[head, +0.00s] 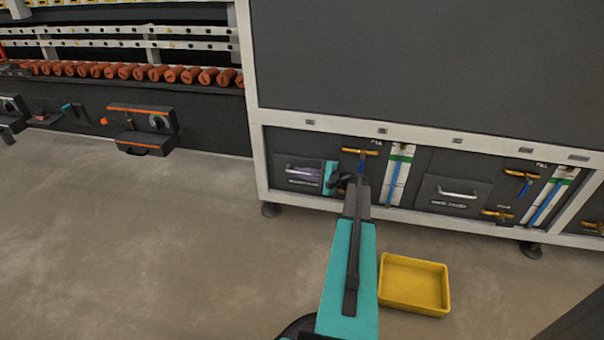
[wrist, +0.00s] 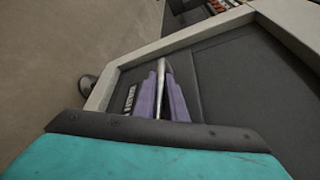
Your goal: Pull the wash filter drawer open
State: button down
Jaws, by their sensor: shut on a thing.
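The left drawer (head: 280,172) is a dark panel low on the washer's front with a silver bar handle (wrist: 161,68). Its small label (wrist: 130,98) is too small to read, so I cannot confirm from it that this is the wash filter drawer. My gripper (head: 304,174) has purple fingers at this handle. In the wrist view my gripper (wrist: 161,92) has one finger on each side of the bar and is shut on it. The drawer front looks about flush with the panel around it. My wrist hides part of its right side.
A second drawer (head: 456,205) with a silver handle sits to the right. Brass-handled valves (head: 360,152) and a white gauge strip (head: 398,180) stand close right of my wrist. A yellow tray (head: 414,284) lies on the floor right of my arm. The floor at left is clear.

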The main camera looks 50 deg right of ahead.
jog(key=s+a, duration=0.5)
jog(key=a, duration=0.4)
jog(key=s+a, duration=0.6)
jog(key=a, duration=0.2)
jog(key=shift+a+b, duration=0.3)
jog(key=shift+a, duration=0.05)
jog(key=shift+s, duration=0.1)
jog(key=c, duration=1.8)
grip_release()
jog(key=p+v, duration=0.3)
jog(key=v, duration=1)
jog(key=shift+s+r+p, duration=0.25)
jog(key=shift+s+p, duration=0.1)
jog(key=shift+w, duration=0.1)
